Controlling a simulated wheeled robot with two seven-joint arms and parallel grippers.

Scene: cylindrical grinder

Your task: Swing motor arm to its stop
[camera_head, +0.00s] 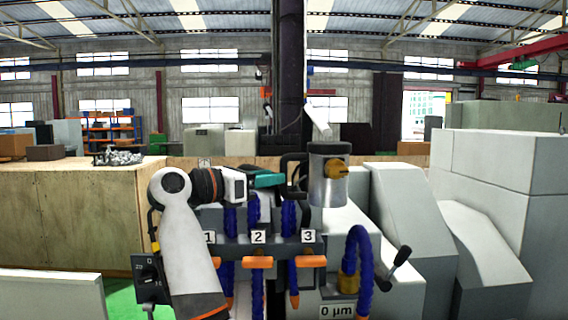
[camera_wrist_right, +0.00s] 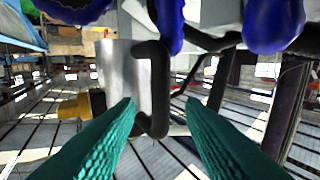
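A silver cylindrical motor (camera_head: 323,190) with a dark top and a yellow knob (camera_head: 337,168) is right of centre in the head view. A black handle (camera_head: 292,172) juts from its left side. My right gripper (camera_head: 270,180), with green fingers, points right at this handle. In the right wrist view, the green fingers (camera_wrist_right: 160,106) are spread apart. The black C-shaped handle (camera_wrist_right: 160,75) is ahead, around and between the fingertips, beside the silver motor body (camera_wrist_right: 124,72). I cannot tell whether they touch. The joint carrying the motor is not clear. My left gripper is out of view.
Blue hoses and orange levers (camera_head: 257,262) on a rack numbered 1, 2 and 3 lie below the gripper. Another blue hose (camera_head: 362,255) and a black lever (camera_head: 396,264) stand to the right. Grey machine covers (camera_head: 405,200) fill the right side; a wooden bench (camera_head: 90,210) is left.

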